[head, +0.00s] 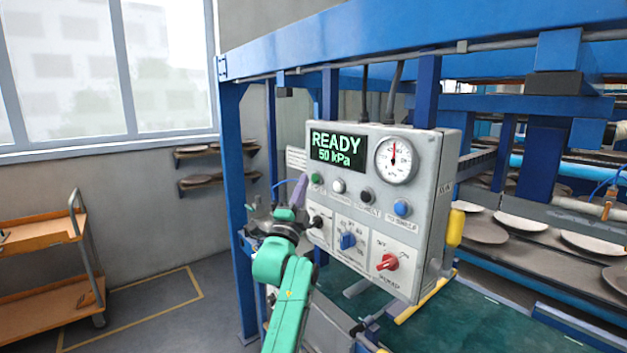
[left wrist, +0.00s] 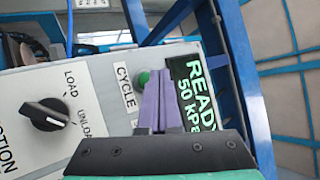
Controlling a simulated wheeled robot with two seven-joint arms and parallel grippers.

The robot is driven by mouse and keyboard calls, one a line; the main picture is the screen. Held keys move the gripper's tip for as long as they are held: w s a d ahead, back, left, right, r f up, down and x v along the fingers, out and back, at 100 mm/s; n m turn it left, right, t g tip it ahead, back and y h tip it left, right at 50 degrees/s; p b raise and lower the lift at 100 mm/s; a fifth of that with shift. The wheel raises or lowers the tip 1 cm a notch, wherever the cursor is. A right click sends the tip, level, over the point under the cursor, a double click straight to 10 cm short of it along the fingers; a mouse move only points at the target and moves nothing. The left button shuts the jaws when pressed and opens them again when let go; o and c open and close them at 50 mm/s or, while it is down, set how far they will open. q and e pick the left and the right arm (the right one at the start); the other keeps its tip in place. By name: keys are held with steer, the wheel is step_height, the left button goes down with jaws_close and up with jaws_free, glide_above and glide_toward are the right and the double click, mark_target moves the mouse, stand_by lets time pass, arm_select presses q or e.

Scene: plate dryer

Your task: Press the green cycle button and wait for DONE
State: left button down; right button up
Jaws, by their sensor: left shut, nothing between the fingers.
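The grey control box (head: 432,180) hangs on the blue frame. Its display (head: 338,148) reads READY, 50 kPa; it also shows in the left wrist view (left wrist: 193,88). The green cycle button (head: 317,179) sits below the display at the left end of the button row. My left gripper (head: 299,190) is shut and empty, its purple fingertips just left of the button. In the left wrist view the fingertips (left wrist: 160,78) partly cover the green button (left wrist: 142,77), beside the CYCLE label (left wrist: 124,85). I cannot tell whether they touch it. My right gripper is out of view.
More buttons, a blue knob (head: 348,241), a red knob (head: 388,262) and a gauge (head: 396,160) share the panel. A black LOAD/UNLOAD knob (left wrist: 46,115) is near the gripper. A blue post (head: 236,200) stands left. An orange cart (head: 45,290) stands further left.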

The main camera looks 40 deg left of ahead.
arm_select(q)
steer(key=shift+w, duration=0.1)
steer(key=shift+w+d, duration=0.15)
steer(key=shift+w, duration=0.2)
steer(key=shift+w+d, duration=0.1)
steer(key=shift+w, duration=0.3)
stand_by(0.9)
steer(key=shift+s+a, duration=0.2)
steer(key=shift+s, duration=0.6)
